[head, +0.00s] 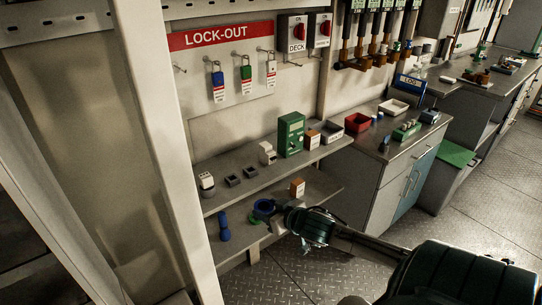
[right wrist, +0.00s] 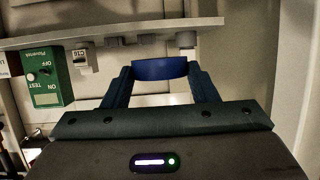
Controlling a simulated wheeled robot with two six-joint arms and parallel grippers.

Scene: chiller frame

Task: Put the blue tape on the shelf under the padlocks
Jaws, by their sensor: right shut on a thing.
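The blue tape (head: 264,207) is a ring held in my right gripper (head: 275,216), in front of the shelving. In the right wrist view, the tape (right wrist: 160,69) sits between the two fingers of the right gripper, which is shut on it. The padlocks hang on hooks under the red LOCK-OUT sign: a blue padlock (head: 217,79), a green one (head: 246,72) and another with a white tag (head: 271,68). Below them runs the upper shelf (head: 215,202); the right wrist view shows this shelf (right wrist: 100,32) upside down. My left gripper is out of view.
The upper shelf bears a white-and-black object (head: 206,184), small dark trays (head: 233,180), a green box (head: 291,134) and an orange box (head: 312,139). The lower shelf holds a blue object (head: 224,227) and another orange box (head: 297,188). A white post (head: 160,140) stands at left.

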